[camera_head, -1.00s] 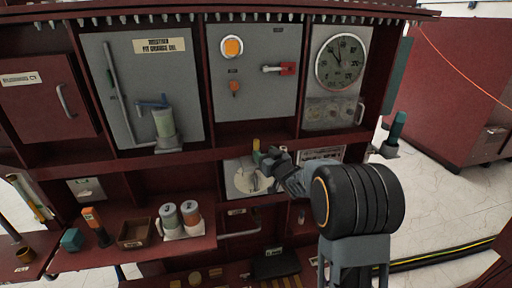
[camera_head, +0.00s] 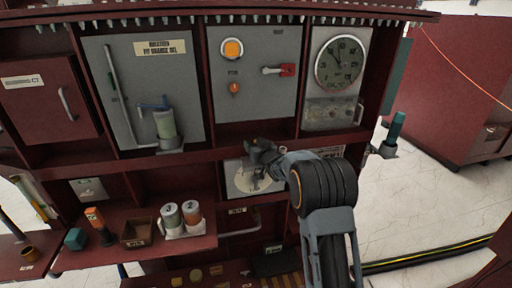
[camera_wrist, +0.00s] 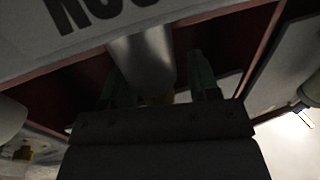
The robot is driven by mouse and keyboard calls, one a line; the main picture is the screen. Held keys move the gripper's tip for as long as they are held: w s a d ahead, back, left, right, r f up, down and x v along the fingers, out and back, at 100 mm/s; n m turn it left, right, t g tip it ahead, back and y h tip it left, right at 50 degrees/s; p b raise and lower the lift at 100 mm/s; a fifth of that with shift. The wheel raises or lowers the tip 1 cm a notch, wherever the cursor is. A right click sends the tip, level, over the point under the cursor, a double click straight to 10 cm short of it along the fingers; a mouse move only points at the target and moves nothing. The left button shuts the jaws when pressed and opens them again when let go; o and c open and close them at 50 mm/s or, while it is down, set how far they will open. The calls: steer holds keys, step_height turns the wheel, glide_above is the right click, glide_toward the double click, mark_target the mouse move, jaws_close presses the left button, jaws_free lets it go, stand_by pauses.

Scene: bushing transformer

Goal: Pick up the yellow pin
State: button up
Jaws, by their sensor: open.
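My gripper (camera_head: 260,148) is at the upper middle of the lower grey panel (camera_head: 243,184), which has a pale round dial. In the head view the gripper covers the spot, and I cannot make out the yellow pin there. In the wrist view my gripper (camera_wrist: 158,72) has its two fingers apart. A grey metal cylinder (camera_wrist: 142,58) shows between them, with a small dull yellow patch (camera_wrist: 157,99) at its lower end, possibly the yellow pin. The picture is dark, and I cannot tell whether the fingers touch it.
A red-brown shelf edge runs just above my gripper. Two numbered cans (camera_head: 181,217), a small brown box (camera_head: 136,232) and an orange-topped tool (camera_head: 97,222) stand on the shelf at lower left. A gauge (camera_head: 339,62) is at upper right.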

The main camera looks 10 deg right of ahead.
steer(key=shift+c, duration=0.2)
steer(key=c, duration=1)
